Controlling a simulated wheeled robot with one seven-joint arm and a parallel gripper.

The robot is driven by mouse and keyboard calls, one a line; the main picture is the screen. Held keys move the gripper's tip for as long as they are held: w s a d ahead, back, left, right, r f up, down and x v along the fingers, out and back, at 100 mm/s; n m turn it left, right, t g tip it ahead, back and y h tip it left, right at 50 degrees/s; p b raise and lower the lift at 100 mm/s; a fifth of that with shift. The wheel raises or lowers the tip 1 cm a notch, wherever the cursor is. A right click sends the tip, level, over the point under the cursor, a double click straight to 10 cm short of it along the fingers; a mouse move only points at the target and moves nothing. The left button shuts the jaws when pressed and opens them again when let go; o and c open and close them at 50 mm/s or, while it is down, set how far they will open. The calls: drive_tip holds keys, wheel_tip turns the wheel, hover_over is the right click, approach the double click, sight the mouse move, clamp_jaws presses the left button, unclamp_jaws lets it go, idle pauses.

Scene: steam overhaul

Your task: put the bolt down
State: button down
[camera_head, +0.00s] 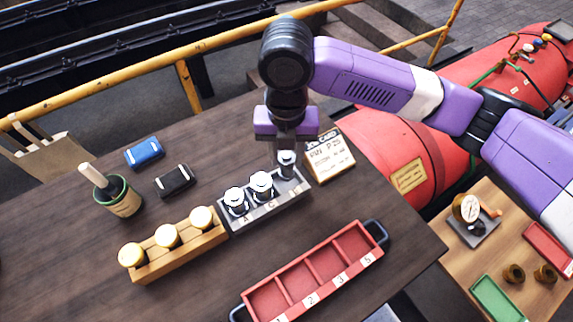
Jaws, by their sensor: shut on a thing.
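My gripper (286,150) points down over the right end of a grey block (262,213). It is shut on the bolt (287,165), a dark grey piece that stands upright below the fingers. The bolt is at the right-hand position of the block; I cannot tell whether it is seated in it or just above. Two similar dark pieces with white tops (235,195) (261,182) stand in the block's other positions, over letter labels. The gripper partly hides the bolt's top.
A red tray (312,272) with numbered compartments lies in front, empty. A wooden block (178,249) with three yellow-topped pieces stands left. A pot (118,197), blue box (144,153) and black box (175,180) are further left.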

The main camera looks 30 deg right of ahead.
sight(287, 169)
drive_tip(key=shift+f, duration=2.6)
drive_tip(key=shift+f, duration=0.2)
drive_tip(key=c, duration=0.9)
unclamp_jaws()
wheel_tip(287, 169, up, 12)
drive_tip(key=shift+r+b, duration=0.2)
drive_tip(key=shift+b, duration=0.45)
